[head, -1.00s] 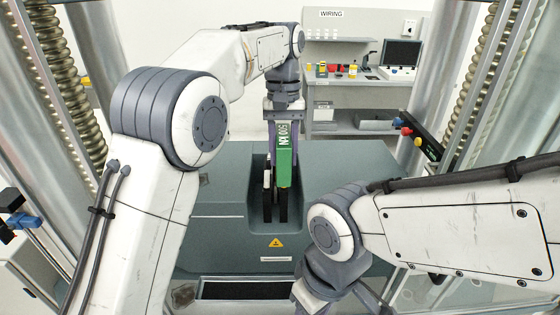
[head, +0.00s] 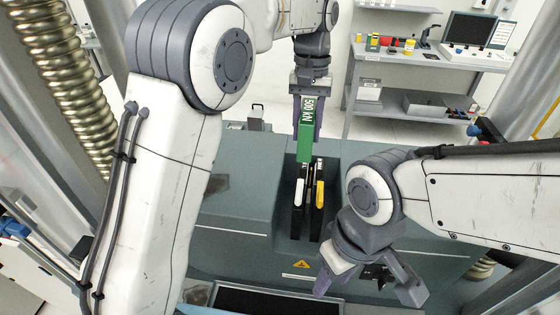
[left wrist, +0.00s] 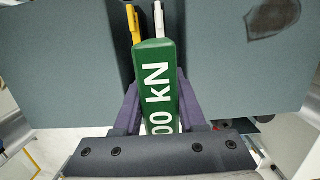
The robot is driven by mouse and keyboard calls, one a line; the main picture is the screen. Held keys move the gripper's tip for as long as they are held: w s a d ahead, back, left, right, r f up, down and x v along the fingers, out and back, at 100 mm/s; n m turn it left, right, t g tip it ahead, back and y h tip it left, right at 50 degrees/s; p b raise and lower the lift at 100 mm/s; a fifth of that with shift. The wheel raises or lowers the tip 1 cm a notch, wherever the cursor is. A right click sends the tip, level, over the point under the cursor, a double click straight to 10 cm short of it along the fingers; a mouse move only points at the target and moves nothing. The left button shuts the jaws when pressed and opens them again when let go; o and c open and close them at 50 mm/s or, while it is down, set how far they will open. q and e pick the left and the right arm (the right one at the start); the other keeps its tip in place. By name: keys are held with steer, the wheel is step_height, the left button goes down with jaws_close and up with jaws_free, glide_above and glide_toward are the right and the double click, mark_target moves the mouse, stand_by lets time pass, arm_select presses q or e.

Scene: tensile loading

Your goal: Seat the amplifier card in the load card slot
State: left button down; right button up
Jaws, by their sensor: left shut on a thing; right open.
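The green amplifier card (head: 306,135), printed "500 kN", is upright in my left gripper (head: 308,120), which is shut on it. The card also fills the middle of the left wrist view (left wrist: 160,85), between the purple fingers (left wrist: 158,108). Its lower end is just above or at the far end of the recessed card bay (head: 285,190); I cannot tell whether it touches. The load card slot itself is not clearly visible. My right gripper (head: 370,285) is open and empty, low in front of the bay, at the right.
Two narrow dark parts stand in the bay, one with a white strip (head: 299,192), one with a yellow strip (head: 320,194). A grey-green housing (head: 235,205) surrounds the bay. A yellow warning triangle (head: 302,264) is on its front. A workbench (head: 420,66) stands behind.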

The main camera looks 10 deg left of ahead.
arm_select(q)
steer(key=a+f, duration=0.1)
steer(key=a, duration=0.1)
steer(key=s+a+f+p, duration=0.1)
steer(key=a+f, duration=0.1)
steer(key=s+a+f, duration=0.1)
steer(key=a, duration=0.2)
steer(key=shift+s+f+p, duration=0.1)
steer(key=shift+f+p, duration=0.15)
steer(key=shift+p, duration=0.15)
step_height(320, 180, down, 3)
steer(key=shift+f+p, duration=0.1)
steer(key=shift+p, duration=0.7)
steer(key=shift+f, duration=0.3)
steer(key=shift+f, duration=0.15)
steer(key=shift+c, duration=2.4)
jaws_free()
